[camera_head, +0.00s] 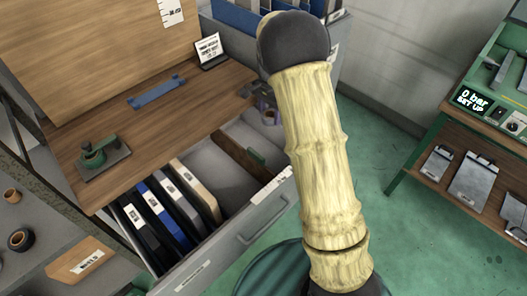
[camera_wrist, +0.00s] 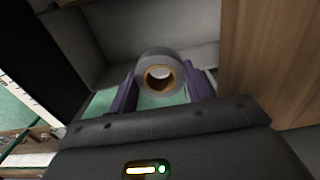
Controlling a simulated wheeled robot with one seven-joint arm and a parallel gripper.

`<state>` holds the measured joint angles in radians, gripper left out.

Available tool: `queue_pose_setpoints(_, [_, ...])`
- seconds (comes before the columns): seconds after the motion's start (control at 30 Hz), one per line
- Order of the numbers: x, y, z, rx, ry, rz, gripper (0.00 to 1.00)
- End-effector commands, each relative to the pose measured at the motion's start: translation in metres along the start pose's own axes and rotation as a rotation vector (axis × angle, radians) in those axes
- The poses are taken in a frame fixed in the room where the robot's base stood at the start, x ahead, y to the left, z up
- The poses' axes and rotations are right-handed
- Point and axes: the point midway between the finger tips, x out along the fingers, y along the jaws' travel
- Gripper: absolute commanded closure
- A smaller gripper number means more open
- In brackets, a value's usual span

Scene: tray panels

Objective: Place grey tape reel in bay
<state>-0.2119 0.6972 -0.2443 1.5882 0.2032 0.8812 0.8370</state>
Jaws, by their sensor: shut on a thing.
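The grey tape reel (camera_wrist: 160,74), with a brown cardboard core, is held between the purple fingers of my gripper (camera_wrist: 160,90) in the wrist view. The fingers are shut on its sides. Behind it in the wrist view is a grey-walled bay (camera_wrist: 85,35). In the head view, the gripper (camera_head: 262,103) and part of the reel (camera_head: 268,117) show at the far end of the open drawer (camera_head: 262,217), partly hidden by my arm. I cannot tell whether the reel touches the bay floor.
Several upright binders (camera_head: 160,215) fill the drawer's left part. A brown divider (camera_head: 238,160) crosses the drawer, with empty grey room around it. The wooden bench top (camera_head: 150,130) holds a green-and-black tool (camera_head: 95,155) and a blue bar (camera_head: 157,92).

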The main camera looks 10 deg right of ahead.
Motion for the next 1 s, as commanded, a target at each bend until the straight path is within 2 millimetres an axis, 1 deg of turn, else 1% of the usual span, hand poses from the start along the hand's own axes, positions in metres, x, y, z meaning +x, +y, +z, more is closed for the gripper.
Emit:
queue_pose_setpoints(0.07, [0.004,0.000,0.000,0.000,-0.001,0.001,0.76])
queue_pose_setpoints(0.17, [0.017,0.001,0.000,-0.001,-0.002,0.004,0.76])
queue_pose_setpoints(0.6, [0.111,0.001,0.000,-0.001,-0.002,0.004,0.76])
queue_pose_setpoints(0.7, [0.130,0.001,0.000,-0.001,-0.002,0.003,0.76])
queue_pose_setpoints(0.8, [0.140,0.000,0.000,-0.001,0.000,0.001,0.76])
queue_pose_setpoints(1.0, [0.142,0.000,0.000,-0.002,0.000,0.000,0.76])
